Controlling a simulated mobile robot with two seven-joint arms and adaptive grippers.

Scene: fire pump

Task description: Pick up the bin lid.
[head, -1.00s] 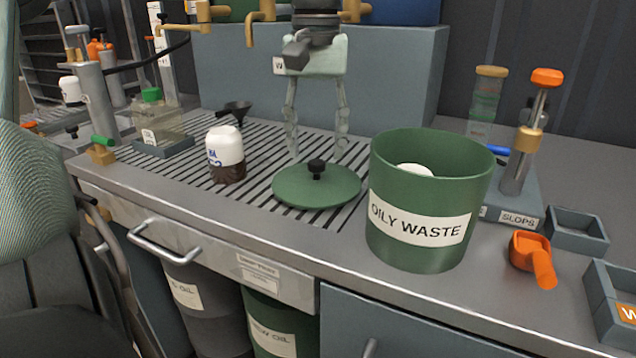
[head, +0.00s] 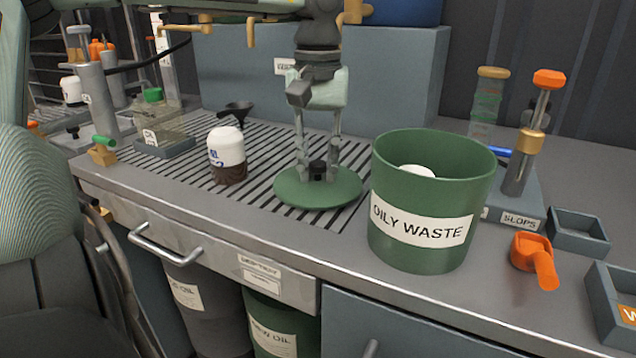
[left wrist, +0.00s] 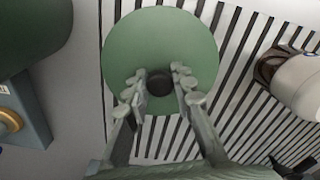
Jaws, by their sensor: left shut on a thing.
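The bin lid (head: 300,190) is a flat green disc with a black knob. It lies on the slatted drain area of the bench, just left of the green bin. My left gripper (head: 318,172) points straight down over it, shut on the black knob. In the left wrist view the lid (left wrist: 160,42) fills the upper middle, and the gripper's fingertips (left wrist: 160,84) stand on both sides of the knob. The lid appears flat on the slats. My right gripper is not in view.
The green OILY WASTE bin (head: 418,255) stands open close right of the lid, with something white inside. A white and brown bottle (head: 227,155) stands to the left. An orange scoop (head: 534,258) and grey trays (head: 577,230) lie at the right.

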